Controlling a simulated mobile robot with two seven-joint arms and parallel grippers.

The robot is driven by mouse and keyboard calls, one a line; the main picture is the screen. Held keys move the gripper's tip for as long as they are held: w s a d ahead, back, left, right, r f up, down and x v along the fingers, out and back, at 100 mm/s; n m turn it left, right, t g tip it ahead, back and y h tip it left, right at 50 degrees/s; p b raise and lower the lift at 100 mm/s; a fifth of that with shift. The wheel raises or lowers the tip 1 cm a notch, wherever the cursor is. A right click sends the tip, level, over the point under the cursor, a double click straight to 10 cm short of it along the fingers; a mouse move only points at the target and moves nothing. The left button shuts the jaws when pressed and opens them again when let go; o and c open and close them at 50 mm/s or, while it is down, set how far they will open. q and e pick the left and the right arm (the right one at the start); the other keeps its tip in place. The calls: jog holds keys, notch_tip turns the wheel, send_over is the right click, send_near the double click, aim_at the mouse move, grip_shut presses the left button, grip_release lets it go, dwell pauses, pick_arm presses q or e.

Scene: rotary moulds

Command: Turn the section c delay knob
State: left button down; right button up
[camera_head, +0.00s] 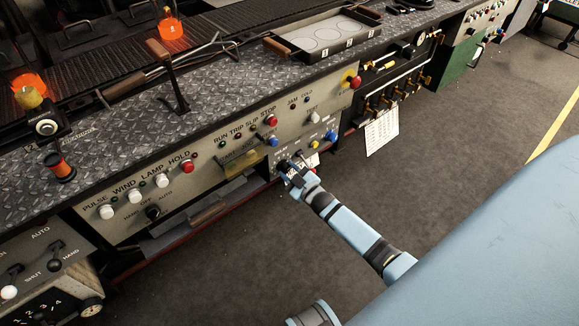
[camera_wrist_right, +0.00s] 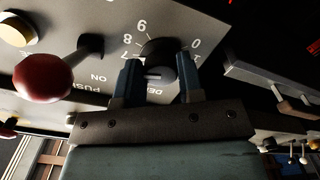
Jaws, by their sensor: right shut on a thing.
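The delay knob (camera_wrist_right: 158,48) is black and round, with a numbered dial around it, in the upper middle of the right wrist view. Part of the word "DELAY" shows upside down beside it, partly covered by my fingers. My right gripper (camera_wrist_right: 158,76) has one blue finger on each side of the knob and is shut on it. In the head view my right gripper (camera_head: 287,172) is at the small lower panel (camera_head: 322,146), and it hides the knob there. My left gripper is not in view.
A red ball-ended lever (camera_wrist_right: 45,76) stands out close to the gripper, with a yellow button (camera_wrist_right: 16,28) beyond it. The floor in front is clear.

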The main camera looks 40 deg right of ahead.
jog(key=o, duration=0.9)
jog(key=shift+s, duration=0.1)
jog(key=shift+s, duration=0.35)
pick_arm(q)
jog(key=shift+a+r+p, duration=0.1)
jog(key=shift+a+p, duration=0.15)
jog(key=shift+p, duration=0.95)
pick_arm(e)
jog(key=s, duration=0.8)
jog(key=s+d, duration=0.1)
jog(key=s, duration=0.3)
jog(key=shift+s, duration=0.4)
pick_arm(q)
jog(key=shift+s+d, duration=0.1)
